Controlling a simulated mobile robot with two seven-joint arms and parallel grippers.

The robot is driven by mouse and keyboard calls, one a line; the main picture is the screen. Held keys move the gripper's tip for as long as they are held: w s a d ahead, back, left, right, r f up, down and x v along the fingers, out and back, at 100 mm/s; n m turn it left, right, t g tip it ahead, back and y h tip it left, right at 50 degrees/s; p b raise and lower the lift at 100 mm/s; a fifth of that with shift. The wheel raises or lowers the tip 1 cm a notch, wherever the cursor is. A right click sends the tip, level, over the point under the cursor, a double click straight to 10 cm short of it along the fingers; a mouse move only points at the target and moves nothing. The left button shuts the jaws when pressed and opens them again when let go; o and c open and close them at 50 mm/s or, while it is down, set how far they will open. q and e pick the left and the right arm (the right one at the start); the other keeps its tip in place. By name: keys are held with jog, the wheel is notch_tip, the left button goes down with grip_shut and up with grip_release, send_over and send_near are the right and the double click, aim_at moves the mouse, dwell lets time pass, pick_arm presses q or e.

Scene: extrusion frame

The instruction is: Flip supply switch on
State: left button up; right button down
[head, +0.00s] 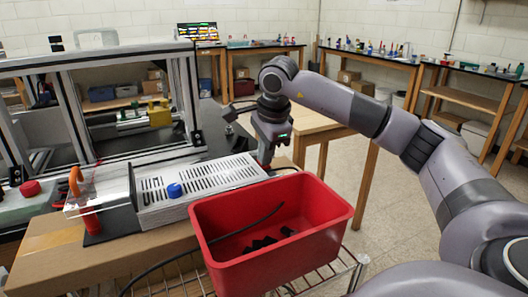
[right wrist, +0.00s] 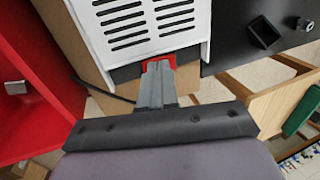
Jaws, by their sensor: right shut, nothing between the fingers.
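The white supply (head: 200,185) is a long box with a slotted top, lying along the table edge. In the right wrist view its slotted cover (right wrist: 150,22) fills the top. A red part, which looks like the switch (right wrist: 158,60), shows at its dark end face, partly hidden by my fingertips. My right gripper (head: 266,163) is shut and empty, pointing down at the supply's right end. In the right wrist view its fingertips (right wrist: 158,70) are close to the red part; I cannot tell whether they touch, or the switch's position. My left gripper is not in view.
A red bin (head: 275,255) with a dark cable and black pieces stands in front of the supply, close to my right gripper. An aluminium frame (head: 90,60) stands behind. A blue knob (head: 174,190) and an orange-handled tool (head: 76,181) are to the left.

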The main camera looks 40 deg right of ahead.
aim_at(268, 167)
jog(key=shift+r+p, duration=0.65)
jog(key=p+v, duration=0.3)
jog(key=shift+s+r, duration=0.1)
jog(key=shift+r, duration=0.1)
jog(key=v, duration=0.9)
jog(key=shift+s+b, duration=0.2)
jog(key=shift+b, duration=0.15)
jog(key=shift+r, duration=0.15)
jog(key=shift+w+d, duration=0.1)
jog(key=shift+w, duration=0.6)
